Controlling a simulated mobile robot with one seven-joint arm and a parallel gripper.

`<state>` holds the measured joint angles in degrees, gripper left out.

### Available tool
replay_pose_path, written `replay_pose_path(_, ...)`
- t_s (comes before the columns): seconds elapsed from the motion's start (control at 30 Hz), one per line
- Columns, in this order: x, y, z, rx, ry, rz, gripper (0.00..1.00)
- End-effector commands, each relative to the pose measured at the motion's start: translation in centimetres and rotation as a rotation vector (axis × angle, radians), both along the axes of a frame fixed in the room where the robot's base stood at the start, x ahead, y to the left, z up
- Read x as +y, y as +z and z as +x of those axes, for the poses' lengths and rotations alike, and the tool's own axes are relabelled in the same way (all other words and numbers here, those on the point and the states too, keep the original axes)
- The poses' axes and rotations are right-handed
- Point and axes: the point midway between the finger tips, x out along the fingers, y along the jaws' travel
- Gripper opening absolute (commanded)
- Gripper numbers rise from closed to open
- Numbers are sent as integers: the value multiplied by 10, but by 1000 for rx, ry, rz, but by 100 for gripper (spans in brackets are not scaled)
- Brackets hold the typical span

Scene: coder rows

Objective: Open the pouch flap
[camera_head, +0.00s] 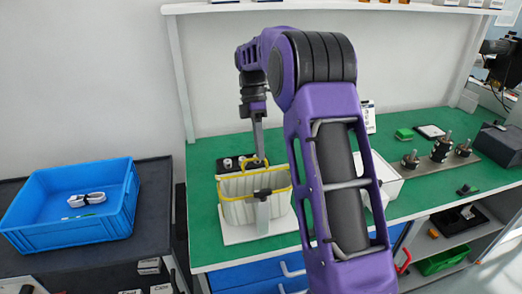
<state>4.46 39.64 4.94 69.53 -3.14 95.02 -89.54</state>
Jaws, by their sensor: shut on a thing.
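The pouch (238,212) is cream with ribbed sides and yellow edging, and stands upright on a white board on the green bench. A dark buckle (262,193) with a grey strip below it sits at its front. My gripper (261,159) points down at the pouch's back upper edge. It is shut at the yellow-edged flap (244,162); the exact grip is too small to see clearly. My purple arm covers the area just right of the pouch.
A dark box with round tops (228,162) stands behind the pouch. A white tray (391,181) is partly hidden by my arm. A blue crate (70,232) holds a white bundle at left. Metal parts (440,148) stand on the right.

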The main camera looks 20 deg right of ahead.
Motion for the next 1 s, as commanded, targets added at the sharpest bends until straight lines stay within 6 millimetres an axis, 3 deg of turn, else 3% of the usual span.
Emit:
replay_pose_path(0.4, 0, 1, 13, 145, 1, 1, 0)
replay_pose_path(0.97, 0, 1, 14, 165, 1, 1, 0)
replay_pose_path(1.0, 0, 1, 14, 165, 1, 1, 16)
